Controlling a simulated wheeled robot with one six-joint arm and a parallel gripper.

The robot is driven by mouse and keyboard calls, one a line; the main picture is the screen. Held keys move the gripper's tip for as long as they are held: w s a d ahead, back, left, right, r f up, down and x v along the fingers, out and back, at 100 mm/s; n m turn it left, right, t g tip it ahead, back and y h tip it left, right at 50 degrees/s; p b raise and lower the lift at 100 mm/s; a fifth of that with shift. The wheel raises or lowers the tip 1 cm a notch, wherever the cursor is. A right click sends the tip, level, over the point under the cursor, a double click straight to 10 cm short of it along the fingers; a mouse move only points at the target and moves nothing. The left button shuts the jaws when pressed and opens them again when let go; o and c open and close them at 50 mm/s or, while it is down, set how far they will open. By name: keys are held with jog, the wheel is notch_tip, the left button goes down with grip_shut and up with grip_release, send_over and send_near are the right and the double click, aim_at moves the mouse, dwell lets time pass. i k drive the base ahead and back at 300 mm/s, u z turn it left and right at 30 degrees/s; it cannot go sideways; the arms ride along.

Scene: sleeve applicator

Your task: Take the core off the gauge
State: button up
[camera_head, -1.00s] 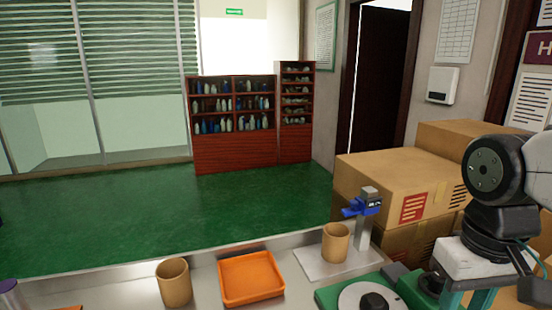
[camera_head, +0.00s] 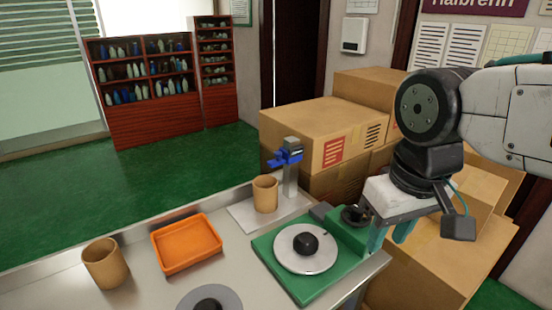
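The gauge (camera_head: 290,176) is a grey post with a blue clamp-like head, standing on a pale flat plate at the back of the bench. A tan cardboard core (camera_head: 265,194) stands upright on that plate, just left of the post and below the blue head. A second, similar core (camera_head: 105,264) stands upright at the front left of the bench. My gripper (camera_head: 390,237) hangs at the right, past the bench's right end and well away from the gauge. Its two teal fingers are apart with nothing visible between them.
An orange tray (camera_head: 187,242) lies between the two cores. A green fixture (camera_head: 296,285) with a pale disc and black knob sits between gauge and gripper. A grey disc (camera_head: 209,300) shows at the front edge. Cardboard boxes (camera_head: 315,130) are stacked behind the bench.

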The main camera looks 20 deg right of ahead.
aim_at(264, 187)
jog(key=u, duration=1.3)
jog(key=k, duration=0.8)
jog(key=z, duration=0.7)
jog(key=i, duration=1.05)
